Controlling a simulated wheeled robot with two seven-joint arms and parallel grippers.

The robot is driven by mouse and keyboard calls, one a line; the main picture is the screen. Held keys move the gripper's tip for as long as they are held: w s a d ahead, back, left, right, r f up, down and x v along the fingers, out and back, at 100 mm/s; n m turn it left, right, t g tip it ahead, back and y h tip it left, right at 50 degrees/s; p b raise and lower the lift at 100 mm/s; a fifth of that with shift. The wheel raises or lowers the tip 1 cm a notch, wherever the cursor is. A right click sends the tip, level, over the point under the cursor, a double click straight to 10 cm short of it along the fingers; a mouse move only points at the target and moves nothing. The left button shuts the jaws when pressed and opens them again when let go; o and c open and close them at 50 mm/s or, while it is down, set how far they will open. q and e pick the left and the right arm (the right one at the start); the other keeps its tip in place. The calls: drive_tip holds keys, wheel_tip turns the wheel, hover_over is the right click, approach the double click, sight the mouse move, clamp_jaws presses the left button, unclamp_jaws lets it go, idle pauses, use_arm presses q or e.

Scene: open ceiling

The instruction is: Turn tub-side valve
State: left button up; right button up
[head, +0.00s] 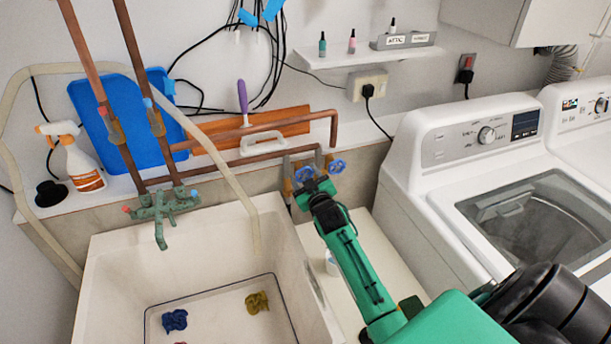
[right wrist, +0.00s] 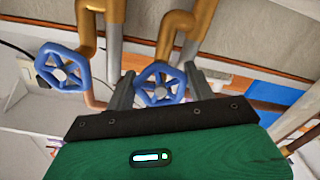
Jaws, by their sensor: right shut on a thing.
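Two blue wheel-shaped valve handles sit on copper pipes behind the gap between tub and washer. The tub-side valve (head: 304,174) is the left one in the head view; in the right wrist view the tub-side valve (right wrist: 160,84) lies between the fingers. The other valve (head: 337,167) is just to its right in the head view, and shows at left in the wrist view (right wrist: 62,68). My right gripper (head: 314,186) is shut on the tub-side valve, its two fingers (right wrist: 158,88) on either side of the wheel. My left gripper is out of view.
The white utility tub (head: 110,290) is at left, with a green faucet (head: 160,208) above it. The washer (head: 455,150) stands close at right. A beige hose (head: 225,165) and copper pipes (head: 275,150) run near the valves.

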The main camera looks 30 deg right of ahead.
drive_tip(key=shift+f+m, duration=0.15)
drive_tip(key=shift+m, duration=0.45)
drive_tip(key=o, duration=1)
drive_tip(key=shift+s+a, duration=0.15)
drive_tip(key=shift+s, duration=0.35)
drive_tip(key=b+v, duration=0.3)
drive_tip(key=v, duration=0.9)
drive_tip(key=shift+s, duration=0.4)
